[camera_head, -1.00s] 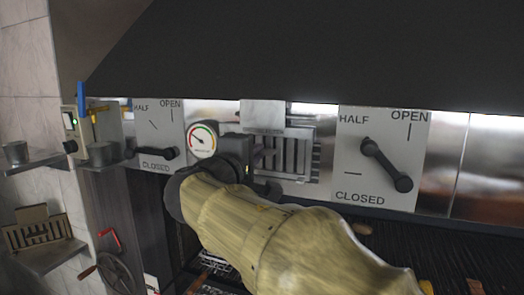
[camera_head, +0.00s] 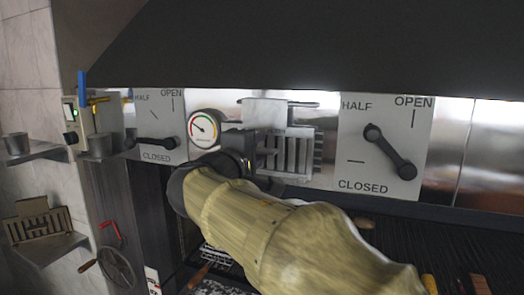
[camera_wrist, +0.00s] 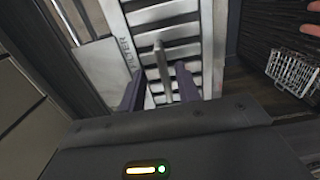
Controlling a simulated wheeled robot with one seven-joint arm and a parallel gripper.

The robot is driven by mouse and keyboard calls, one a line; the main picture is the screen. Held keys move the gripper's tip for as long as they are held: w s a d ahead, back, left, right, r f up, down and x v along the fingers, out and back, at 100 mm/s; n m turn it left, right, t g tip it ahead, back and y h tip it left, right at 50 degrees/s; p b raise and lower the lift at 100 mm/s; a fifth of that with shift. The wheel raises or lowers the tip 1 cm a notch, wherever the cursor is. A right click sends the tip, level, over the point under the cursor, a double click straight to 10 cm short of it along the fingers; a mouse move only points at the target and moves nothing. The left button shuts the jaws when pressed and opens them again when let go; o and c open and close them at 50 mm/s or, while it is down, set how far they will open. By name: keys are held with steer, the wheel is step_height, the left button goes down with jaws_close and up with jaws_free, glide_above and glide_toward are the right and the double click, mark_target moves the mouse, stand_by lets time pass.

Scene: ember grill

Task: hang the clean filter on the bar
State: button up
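A grey slatted filter (camera_head: 287,155) is upright against the back wall, between the gauge and the right lever panel. My gripper (camera_head: 250,150) is at its left side in the head view, partly hidden by my arm. In the wrist view the filter's slats (camera_wrist: 205,45) and its "FILTER" label plate (camera_wrist: 112,62) are close ahead. My gripper's fingers (camera_wrist: 158,88) stand apart, with a thin grey post (camera_wrist: 162,68) between them and gaps visible on both sides. A bar (camera_head: 303,104) shows above the filter. I cannot tell whether the filter hangs on it.
A second, brownish slatted filter (camera_head: 42,222) stands on the lower left shelf. Lever panels flank the round gauge (camera_head: 204,128) and the filter. The dark hood (camera_head: 320,45) overhangs above. The grill grate (camera_head: 440,245) lies below right. A wire basket (camera_wrist: 292,68) shows in the wrist view.

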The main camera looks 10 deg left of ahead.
steer(key=shift+f, duration=0.1)
steer(key=s+a+b, duration=0.2)
steer(key=s+b, duration=0.5)
steer(key=s, duration=1)
steer(key=shift+a, duration=0.4)
steer(key=shift+f, duration=0.1)
